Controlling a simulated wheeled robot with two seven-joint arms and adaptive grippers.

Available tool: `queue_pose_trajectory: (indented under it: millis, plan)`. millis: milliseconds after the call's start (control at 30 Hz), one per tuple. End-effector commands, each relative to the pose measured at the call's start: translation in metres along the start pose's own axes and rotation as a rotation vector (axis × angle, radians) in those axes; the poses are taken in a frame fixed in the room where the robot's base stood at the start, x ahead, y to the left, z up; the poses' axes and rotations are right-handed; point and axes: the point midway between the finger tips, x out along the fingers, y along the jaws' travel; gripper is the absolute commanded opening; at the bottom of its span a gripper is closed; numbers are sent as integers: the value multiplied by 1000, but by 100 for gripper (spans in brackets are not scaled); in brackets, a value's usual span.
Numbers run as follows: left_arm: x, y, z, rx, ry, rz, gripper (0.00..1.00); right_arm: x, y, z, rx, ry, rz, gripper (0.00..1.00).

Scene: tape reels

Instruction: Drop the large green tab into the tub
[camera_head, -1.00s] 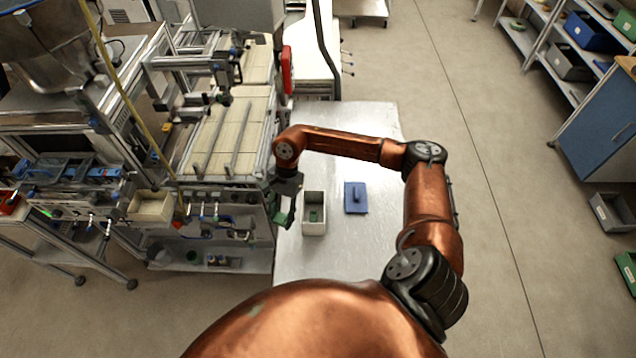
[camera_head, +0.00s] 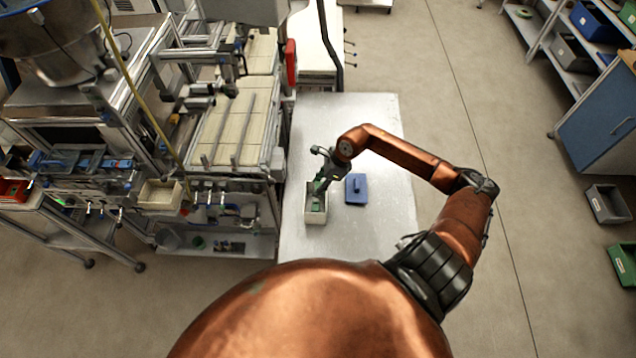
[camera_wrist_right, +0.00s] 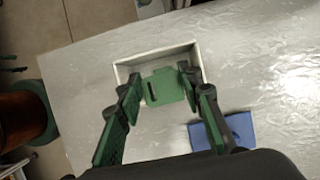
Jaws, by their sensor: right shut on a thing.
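The tub (camera_head: 316,219) is a small pale open box on the metal table, and it also shows in the right wrist view (camera_wrist_right: 120,72). My right gripper (camera_head: 318,190) points down over the tub. In the wrist view, its fingertips (camera_wrist_right: 161,83) are shut on the large green tab (camera_wrist_right: 168,86), a flat green piece with a dark slot. The tab shows against the tub's opening; its exact height over the floor is hard to tell. In the head view, a green piece (camera_head: 316,207) shows inside the tub's outline. My left gripper is not in view.
A blue plate with a raised grip (camera_head: 357,189) lies on the table (camera_head: 375,130) just right of the tub. Machinery with a conveyor (camera_head: 235,125) stands along the table's left side. The table's far part is clear.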

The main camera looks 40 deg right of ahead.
Motion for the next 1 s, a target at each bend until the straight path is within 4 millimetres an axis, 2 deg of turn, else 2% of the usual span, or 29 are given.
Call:
queue_pose_trajectory:
  millis: [100, 300, 633, 667, 933, 1000]
  plan:
    - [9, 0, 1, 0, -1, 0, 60, 16, 0, -6, 0, -1, 1, 23]
    - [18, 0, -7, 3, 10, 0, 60, 34, 0, -13, 0, -1, 1, 23]
    - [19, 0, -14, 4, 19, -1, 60, 37, 0, -15, -3, 0, 0, 23]
    - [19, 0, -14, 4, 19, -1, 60, 37, 0, -15, -3, 0, 0, 35]
    - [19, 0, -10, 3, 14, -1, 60, 37, 0, -15, -3, 0, 1, 54]
    - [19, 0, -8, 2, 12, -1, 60, 37, 0, -15, -3, 0, 0, 54]
